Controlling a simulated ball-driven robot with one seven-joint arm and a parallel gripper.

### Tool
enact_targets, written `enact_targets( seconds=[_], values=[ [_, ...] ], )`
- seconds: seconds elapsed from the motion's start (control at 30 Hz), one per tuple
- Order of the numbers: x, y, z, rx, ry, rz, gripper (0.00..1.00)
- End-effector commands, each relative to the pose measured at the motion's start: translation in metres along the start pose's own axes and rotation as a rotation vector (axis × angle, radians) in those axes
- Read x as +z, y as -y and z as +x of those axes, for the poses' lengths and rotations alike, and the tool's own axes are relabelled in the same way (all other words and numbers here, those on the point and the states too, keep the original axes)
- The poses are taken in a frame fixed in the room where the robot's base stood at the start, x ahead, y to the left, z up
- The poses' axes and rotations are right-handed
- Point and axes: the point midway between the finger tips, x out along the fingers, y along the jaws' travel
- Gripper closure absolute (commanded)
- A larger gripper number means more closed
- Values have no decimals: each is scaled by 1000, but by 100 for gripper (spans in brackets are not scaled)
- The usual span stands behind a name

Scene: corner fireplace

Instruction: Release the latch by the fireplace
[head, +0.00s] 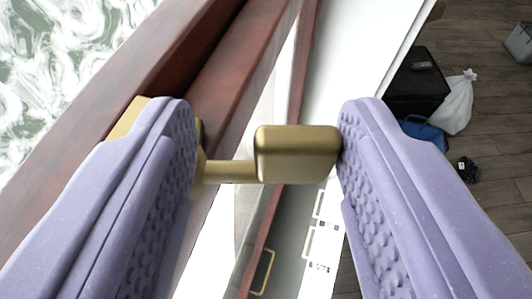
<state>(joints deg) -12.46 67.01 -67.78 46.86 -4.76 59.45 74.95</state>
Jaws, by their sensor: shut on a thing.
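The latch (297,153) is a brass-coloured block knob on a short stem, which runs left to a brass plate (128,118) on a reddish-brown wooden frame (225,85). My gripper (268,150) has its two lavender, textured fingers on either side of the latch. The right finger touches the knob's right end. The left finger is beside the stem and plate, and hides part of the plate. The gripper is shut on the latch, with the fingers held apart by it.
A patterned green-white surface (60,60) lies at upper left beyond the frame. At right is a wooden floor (490,110) with a black box (415,82), a white bag (458,103), a blue item (425,135) and a grey bin (519,42). A white panel (355,50) stands close behind the latch.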

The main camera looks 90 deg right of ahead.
Motion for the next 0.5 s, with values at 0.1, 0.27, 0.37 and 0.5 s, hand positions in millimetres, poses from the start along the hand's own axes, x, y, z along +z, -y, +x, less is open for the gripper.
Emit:
enact_targets(
  seconds=[0.1,0.27,0.37,0.5],
  values=[
    [-7,2,-5,57,1,20,80],
    [-4,3,-6,117,1,46,80],
    [-2,4,-6,144,2,58,80],
    [0,4,-6,171,2,70,80]
  ],
)
